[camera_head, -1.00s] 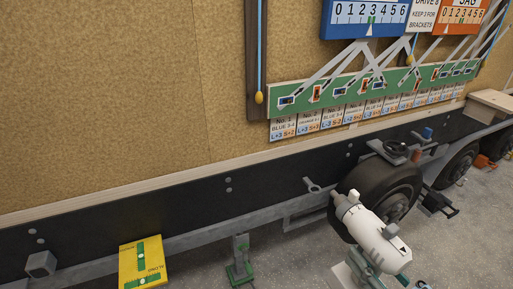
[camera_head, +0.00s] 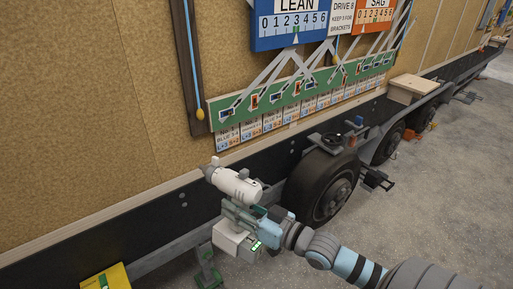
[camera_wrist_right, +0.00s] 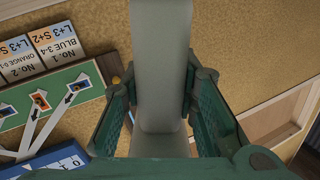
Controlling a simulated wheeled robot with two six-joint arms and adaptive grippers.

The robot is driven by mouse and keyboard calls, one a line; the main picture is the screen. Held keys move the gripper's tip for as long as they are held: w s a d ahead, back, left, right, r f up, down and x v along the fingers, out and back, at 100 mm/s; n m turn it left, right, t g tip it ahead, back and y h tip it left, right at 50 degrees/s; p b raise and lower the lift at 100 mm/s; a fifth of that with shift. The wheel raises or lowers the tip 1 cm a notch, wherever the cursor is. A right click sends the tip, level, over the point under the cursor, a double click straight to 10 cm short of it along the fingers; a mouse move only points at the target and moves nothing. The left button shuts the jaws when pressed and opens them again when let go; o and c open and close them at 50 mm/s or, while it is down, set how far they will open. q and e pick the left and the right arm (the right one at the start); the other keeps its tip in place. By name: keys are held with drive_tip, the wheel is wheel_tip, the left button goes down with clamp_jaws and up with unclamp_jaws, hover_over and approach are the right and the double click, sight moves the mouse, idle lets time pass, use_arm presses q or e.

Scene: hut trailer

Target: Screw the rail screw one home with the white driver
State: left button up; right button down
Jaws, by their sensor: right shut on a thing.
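The white driver (camera_head: 238,187) is in the head view, left of the near wheel, its nose up and to the left in front of the trailer's dark side beam. My right gripper (camera_head: 240,213) is shut on it from below. In the right wrist view the driver's pale grey body (camera_wrist_right: 160,70) stands between the green fingers of the gripper (camera_wrist_right: 160,115). The green rail (camera_head: 300,97) carries several small coloured blocks with slanted grey strips. I cannot pick out rail screw one. The driver's tip appears clear of the rail. My left gripper is out of view.
A blue LEAN gauge (camera_head: 292,25) and an orange SAG gauge (camera_head: 372,17) hang above the rail. A wheel (camera_head: 325,190) stands right of the driver. A yellow box (camera_head: 105,280) is at lower left. A wooden box (camera_head: 412,90) sits farther along.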

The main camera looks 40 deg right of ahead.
use_arm(q)
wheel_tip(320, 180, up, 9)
drive_tip(key=p, duration=0.7)
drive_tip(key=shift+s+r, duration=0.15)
use_arm(e)
drive_tip(key=w+d+r+m+h, duration=0.2)
drive_tip(key=w+d+m, duration=0.1)
drive_tip(key=d, duration=0.3)
drive_tip(key=w+d+r+m+t+h, duration=0.1)
drive_tip(key=w+d+m+h, duration=0.2)
drive_tip(key=d, duration=0.4)
drive_tip(key=shift+w+r+m+h, duration=0.3)
drive_tip(key=shift+w+r+m, duration=0.05)
drive_tip(key=shift+w+m, duration=0.3)
use_arm(q)
drive_tip(key=shift+p, duration=0.35)
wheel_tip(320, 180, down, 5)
drive_tip(key=b, duration=0.4)
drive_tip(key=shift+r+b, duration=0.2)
drive_tip(key=shift+b, duration=0.15)
use_arm(e)
drive_tip(key=w, duration=0.5)
drive_tip(key=shift+w+d, duration=0.1)
drive_tip(key=shift+w, duration=0.2)
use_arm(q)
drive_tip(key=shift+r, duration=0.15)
use_arm(e)
drive_tip(key=shift+r, duration=0.1)
